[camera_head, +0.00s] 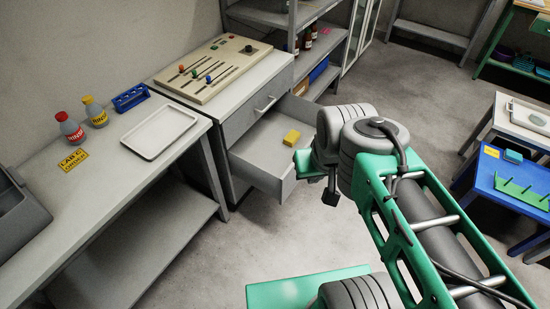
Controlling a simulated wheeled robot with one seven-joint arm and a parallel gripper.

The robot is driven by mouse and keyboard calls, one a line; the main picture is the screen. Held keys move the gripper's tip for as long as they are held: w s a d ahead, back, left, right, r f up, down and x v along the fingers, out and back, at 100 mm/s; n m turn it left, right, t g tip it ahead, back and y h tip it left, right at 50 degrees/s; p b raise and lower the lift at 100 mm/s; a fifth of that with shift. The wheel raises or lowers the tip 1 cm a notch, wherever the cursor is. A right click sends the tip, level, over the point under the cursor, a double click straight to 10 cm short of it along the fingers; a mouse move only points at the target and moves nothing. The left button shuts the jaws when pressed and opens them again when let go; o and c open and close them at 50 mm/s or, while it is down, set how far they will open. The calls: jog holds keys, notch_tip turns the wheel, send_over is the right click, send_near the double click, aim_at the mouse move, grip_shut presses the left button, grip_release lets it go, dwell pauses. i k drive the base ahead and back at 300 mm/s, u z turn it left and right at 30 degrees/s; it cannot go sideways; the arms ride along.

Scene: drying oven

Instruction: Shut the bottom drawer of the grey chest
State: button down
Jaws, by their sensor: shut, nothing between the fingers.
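The grey chest (236,124) stands beside the workbench, against the back wall. Its upper drawer is closed, with a bar handle (265,104) on the front. A lower drawer (254,174) is pulled well out, and a small yellow block (292,137) lies inside it. My gripper (331,196) points down just right of the open drawer's front end. It is shut and empty. My wrist and arm hide part of the drawer's right end, and I cannot tell whether the gripper touches it.
A panel with coloured levers (215,68) sits on the chest. The workbench (100,180) at left holds a white tray (160,131), two bottles and a blue rack (130,98). Shelves stand behind the chest. A blue table (485,185) is at right. Floor between is open.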

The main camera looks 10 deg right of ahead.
aim_at(260, 158)
jog(key=u, duration=0.35)
jog(key=i, duration=1)
